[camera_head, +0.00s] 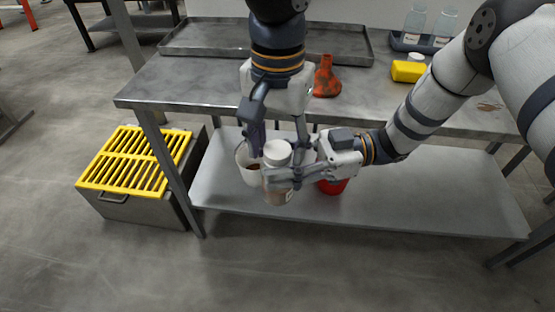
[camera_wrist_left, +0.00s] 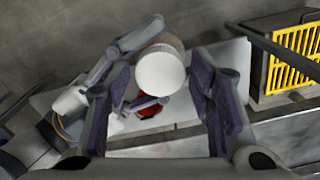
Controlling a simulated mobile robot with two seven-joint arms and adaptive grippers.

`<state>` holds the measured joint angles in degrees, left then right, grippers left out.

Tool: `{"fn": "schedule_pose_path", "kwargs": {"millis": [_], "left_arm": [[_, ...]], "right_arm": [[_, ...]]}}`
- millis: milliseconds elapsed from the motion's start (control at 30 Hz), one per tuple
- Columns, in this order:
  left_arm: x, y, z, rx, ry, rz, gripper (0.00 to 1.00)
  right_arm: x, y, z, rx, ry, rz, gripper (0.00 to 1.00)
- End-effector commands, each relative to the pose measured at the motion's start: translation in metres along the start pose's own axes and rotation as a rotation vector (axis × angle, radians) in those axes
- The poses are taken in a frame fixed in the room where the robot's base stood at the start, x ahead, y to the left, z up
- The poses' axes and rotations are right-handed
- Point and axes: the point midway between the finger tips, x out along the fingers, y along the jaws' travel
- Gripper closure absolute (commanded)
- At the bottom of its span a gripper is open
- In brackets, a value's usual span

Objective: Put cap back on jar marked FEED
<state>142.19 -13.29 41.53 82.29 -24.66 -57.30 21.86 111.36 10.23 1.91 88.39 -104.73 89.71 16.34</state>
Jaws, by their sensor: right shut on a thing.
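A jar (camera_head: 278,191) with brownish contents and a small label is held upright in front of the table, above the lower shelf. A white round cap (camera_head: 278,152) sits at its top; whether it is fully seated I cannot tell. My right gripper (camera_head: 283,177) is shut on the jar from the right side. My left gripper (camera_head: 278,141) points down over the jar and is open. In the left wrist view the white cap (camera_wrist_left: 160,73) appears between the open left fingers (camera_wrist_left: 162,100), with gaps on both sides. The label's word is too small to read.
A white bucket (camera_head: 243,158) and a red container (camera_head: 334,186) stand behind the jar. On the metal table are an orange flask (camera_head: 326,80), a yellow bottle (camera_head: 407,72), an empty tray (camera_head: 200,48) and glass jars (camera_head: 443,25). A yellow-grated box (camera_head: 135,160) stands left.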

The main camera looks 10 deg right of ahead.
Motion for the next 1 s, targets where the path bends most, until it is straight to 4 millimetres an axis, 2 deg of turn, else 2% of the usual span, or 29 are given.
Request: {"fn": "schedule_pose_path", "kwargs": {"millis": [267,600,933,1000], "left_arm": [[-0.001,0.0,0.0,-0.001,0.001,0.0,0.44],[-0.043,-0.001,-0.001,-0.002,0.003,-0.001,0.44],[-0.046,0.0,0.0,0.001,0.001,0.001,0.45],[-0.055,0.003,0.0,0.032,-0.002,0.007,0.45]], "right_arm": [[0.0,0.0,-0.001,-0.001,0.001,0.0,1.0],[0.0,0.0,-0.001,-0.001,0.001,0.0,1.0],[0.0,0.0,0.0,-0.001,0.001,0.0,1.0],[0.0,0.0,0.0,-0.001,0.001,0.0,1.0]]}}
